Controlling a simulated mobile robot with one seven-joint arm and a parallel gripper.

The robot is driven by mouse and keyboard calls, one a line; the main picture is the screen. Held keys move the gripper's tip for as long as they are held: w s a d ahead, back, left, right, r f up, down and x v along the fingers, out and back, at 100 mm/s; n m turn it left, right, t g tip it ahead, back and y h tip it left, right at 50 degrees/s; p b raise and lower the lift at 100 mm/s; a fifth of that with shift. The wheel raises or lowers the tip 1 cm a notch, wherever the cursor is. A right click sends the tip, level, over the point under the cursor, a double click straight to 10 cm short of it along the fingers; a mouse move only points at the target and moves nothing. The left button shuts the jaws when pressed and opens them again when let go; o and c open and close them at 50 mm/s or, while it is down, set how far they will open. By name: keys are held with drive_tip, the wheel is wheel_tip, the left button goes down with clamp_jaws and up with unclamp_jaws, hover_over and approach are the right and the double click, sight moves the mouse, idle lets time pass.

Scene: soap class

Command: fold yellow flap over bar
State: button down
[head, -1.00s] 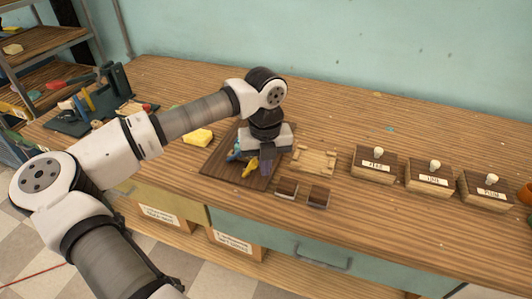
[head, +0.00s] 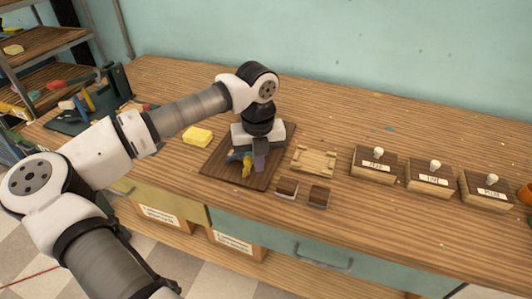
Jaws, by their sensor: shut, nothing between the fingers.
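The yellow flap (head: 247,167) is a small yellow piece over the dark brown board (head: 222,172) on the workbench. A blue piece (head: 234,156) shows just left of it. My gripper (head: 260,160) points down over the board, right beside the yellow flap. It is shut, with nothing seen between its fingers. My gripper and wrist hide part of the board's middle, and I cannot make out the bar. Whether the gripper touches the flap is too small to tell.
A yellow sponge (head: 198,136) lies left of the board. A pale wooden frame (head: 314,160) and two small dark blocks (head: 286,188) lie to its right. Several labelled boxes with white knobs (head: 374,165) stand farther right. The bench behind is clear.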

sight(246, 165)
drive_tip(key=shift+a+f, duration=0.35)
drive_tip(key=shift+f, duration=0.05)
drive_tip(key=shift+w+a, duration=0.1)
drive_tip(key=shift+a, duration=0.55)
drive_tip(key=shift+b, duration=0.3)
drive_tip(key=shift+w+a, duration=0.15)
drive_tip(key=shift+a, duration=0.45)
drive_tip(key=shift+w+a+f, duration=0.2)
drive_tip(key=shift+w, duration=0.15)
drive_tip(key=shift+s+d+r+p, duration=0.15)
drive_tip(key=shift+r+p, duration=0.35)
drive_tip(key=shift+r, duration=0.8)
drive_tip(key=shift+d+r+p, duration=0.2)
drive_tip(key=shift+r+p, duration=0.25)
drive_tip(key=shift+r, duration=0.8)
drive_tip(key=shift+s+d+r+p, duration=0.15)
drive_tip(key=shift+r+p, duration=0.35)
drive_tip(key=shift+r, duration=0.8)
drive_tip(key=shift+w, duration=0.1)
